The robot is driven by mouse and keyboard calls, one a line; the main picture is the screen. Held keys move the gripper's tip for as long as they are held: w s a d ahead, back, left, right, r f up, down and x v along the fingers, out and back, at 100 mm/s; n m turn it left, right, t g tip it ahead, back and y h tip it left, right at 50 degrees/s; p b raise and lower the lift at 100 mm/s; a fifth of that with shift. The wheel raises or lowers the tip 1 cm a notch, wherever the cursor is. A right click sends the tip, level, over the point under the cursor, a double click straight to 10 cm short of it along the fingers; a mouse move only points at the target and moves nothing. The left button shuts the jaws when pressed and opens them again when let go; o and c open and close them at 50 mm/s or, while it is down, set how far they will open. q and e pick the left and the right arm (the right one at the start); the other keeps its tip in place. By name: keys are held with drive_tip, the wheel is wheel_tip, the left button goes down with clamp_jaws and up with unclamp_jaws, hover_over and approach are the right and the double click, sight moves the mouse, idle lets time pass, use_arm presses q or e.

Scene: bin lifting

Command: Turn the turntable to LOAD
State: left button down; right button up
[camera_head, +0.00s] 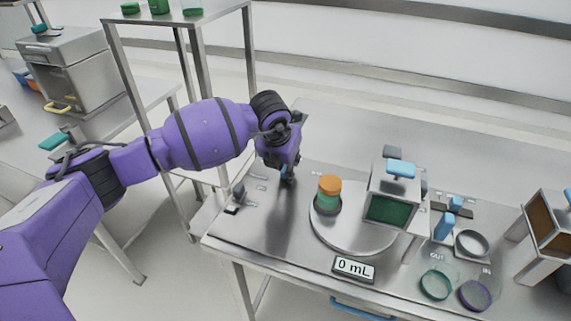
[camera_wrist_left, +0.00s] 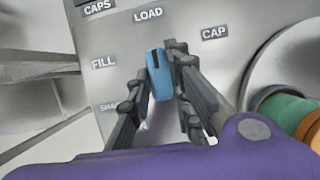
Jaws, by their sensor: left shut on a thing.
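My left gripper (camera_head: 287,174) reaches down to the table's left part. In the left wrist view its fingers (camera_wrist_left: 156,70) are shut on a blue knob (camera_wrist_left: 160,82), one on each side. The knob's dark pointer mark lies at its upper end, toward the LOAD label (camera_wrist_left: 148,14). FILL (camera_wrist_left: 103,62) is to the left, CAP (camera_wrist_left: 214,33) to the right, and a partly covered label lies lower left. The round turntable (camera_head: 350,238) carries a green jar with an orange cap (camera_head: 329,186) at its left side. My right gripper is not in view.
A box-like station with a dark green window (camera_head: 388,210) stands over the turntable's right side. A "0 mL" display (camera_head: 354,268) is at the front. Two round dishes, green (camera_head: 436,285) and purple (camera_head: 475,295), lie front right. A tall metal rack (camera_head: 195,60) stands behind my left arm.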

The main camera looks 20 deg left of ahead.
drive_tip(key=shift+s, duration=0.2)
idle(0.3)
use_arm(q)
drive_tip(key=c, duration=1.8)
unclamp_jaws()
drive_tip(key=shift+o, duration=0.9)
drive_tip(key=shift+r, duration=0.15)
drive_tip(key=v, duration=1.1)
drive_tip(key=shift+s+r, duration=0.15)
drive_tip(key=shift+r, duration=0.2)
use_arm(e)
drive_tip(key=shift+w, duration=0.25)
use_arm(q)
drive_tip(key=shift+f, duration=0.1)
